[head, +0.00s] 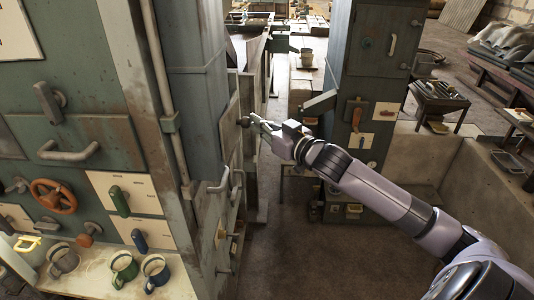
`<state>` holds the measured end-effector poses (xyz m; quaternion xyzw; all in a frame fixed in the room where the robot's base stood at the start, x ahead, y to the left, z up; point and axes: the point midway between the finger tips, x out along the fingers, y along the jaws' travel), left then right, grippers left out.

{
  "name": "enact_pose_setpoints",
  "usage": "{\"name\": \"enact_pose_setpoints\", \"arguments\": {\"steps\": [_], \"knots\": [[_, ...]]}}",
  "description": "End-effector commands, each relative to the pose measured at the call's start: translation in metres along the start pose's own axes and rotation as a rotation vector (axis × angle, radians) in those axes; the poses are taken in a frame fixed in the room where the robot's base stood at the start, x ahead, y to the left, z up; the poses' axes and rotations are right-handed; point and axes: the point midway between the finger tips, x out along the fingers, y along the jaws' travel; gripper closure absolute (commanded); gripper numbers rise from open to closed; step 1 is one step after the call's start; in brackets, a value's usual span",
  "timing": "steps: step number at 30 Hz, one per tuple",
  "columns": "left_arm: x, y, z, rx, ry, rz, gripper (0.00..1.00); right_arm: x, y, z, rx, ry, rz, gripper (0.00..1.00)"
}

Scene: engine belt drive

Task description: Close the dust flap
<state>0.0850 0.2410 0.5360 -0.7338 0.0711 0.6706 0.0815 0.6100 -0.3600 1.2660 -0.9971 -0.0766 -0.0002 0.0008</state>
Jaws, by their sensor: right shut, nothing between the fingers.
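My right gripper (256,121) is shut and empty. Its tips are at a small dark round knob (244,122) on the side face of the tall green cabinet (195,85). I cannot tell whether they touch it. A grey-green panel (229,130) stands upright beside the knob, seen at a steep angle. I cannot tell for sure whether this panel is the dust flap, or how far open it is. My left gripper is not in view.
Several bar handles, including one (219,181), stick out below the knob. A shelf with mugs (124,268) and a red-brown handwheel (53,196) are at the left. Another green cabinet (372,55) stands behind my right arm. The floor (305,255) below the arm is clear.

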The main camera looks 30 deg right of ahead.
Motion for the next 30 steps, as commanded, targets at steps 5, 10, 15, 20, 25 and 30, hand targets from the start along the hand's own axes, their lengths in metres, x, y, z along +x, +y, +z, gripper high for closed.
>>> {"name": "enact_pose_setpoints", "arguments": {"steps": [5,10,15,20,25,30], "knots": [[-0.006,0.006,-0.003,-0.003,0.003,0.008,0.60,0.010,-0.002,-0.002,0.002,0.002,-0.001,1.00],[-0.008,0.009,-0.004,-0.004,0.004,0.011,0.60,0.015,-0.002,-0.001,0.000,0.001,-0.001,1.00],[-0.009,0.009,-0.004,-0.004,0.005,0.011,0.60,0.017,-0.003,0.000,0.000,0.000,-0.001,1.00],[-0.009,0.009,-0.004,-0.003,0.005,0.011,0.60,0.017,-0.003,0.000,0.000,0.000,-0.001,1.00],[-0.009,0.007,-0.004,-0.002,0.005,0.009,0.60,0.017,-0.003,0.000,0.000,0.000,-0.001,1.00],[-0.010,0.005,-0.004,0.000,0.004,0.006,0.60,0.017,-0.002,0.000,0.000,0.000,-0.001,1.00]]}}
